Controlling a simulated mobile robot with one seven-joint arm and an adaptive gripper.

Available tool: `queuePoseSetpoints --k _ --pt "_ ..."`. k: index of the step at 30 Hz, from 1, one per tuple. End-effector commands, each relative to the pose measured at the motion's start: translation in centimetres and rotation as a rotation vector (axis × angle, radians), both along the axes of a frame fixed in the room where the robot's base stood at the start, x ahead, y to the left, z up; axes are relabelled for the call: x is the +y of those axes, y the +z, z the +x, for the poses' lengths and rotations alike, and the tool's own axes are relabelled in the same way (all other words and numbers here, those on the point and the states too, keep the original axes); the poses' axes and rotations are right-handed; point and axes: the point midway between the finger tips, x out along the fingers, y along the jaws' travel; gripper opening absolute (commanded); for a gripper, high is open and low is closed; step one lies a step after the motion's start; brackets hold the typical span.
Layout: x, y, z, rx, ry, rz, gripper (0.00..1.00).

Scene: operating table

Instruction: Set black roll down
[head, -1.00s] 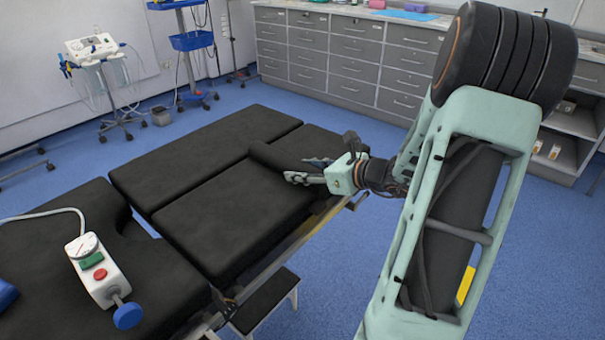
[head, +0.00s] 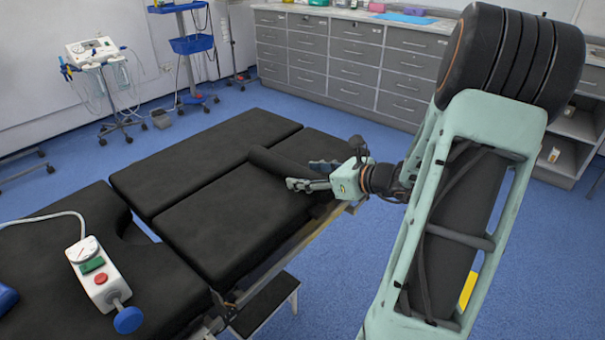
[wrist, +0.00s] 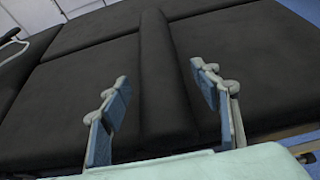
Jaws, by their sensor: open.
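The black roll (head: 279,162) lies on the black padded operating table (head: 215,215), near its right edge. It also shows in the wrist view (wrist: 160,75), running lengthwise away from me. My gripper (head: 308,176) is at the near end of the roll. In the wrist view my gripper (wrist: 160,105) is open, with one finger on each side of the roll and a visible gap to each.
A white hand control (head: 98,275) with a blue knob lies on the table's near left section. A step stool (head: 265,305) stands beside the table. Grey drawer cabinets (head: 340,60) line the back wall. A wheeled device stand (head: 105,85) is at the back left.

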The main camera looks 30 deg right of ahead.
Motion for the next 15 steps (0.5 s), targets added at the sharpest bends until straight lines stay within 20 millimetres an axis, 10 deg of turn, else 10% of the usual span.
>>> queuePoseSetpoints --k 15 --pt "-3.4 3.9 -8.3 -0.001 -0.001 0.001 0.57"
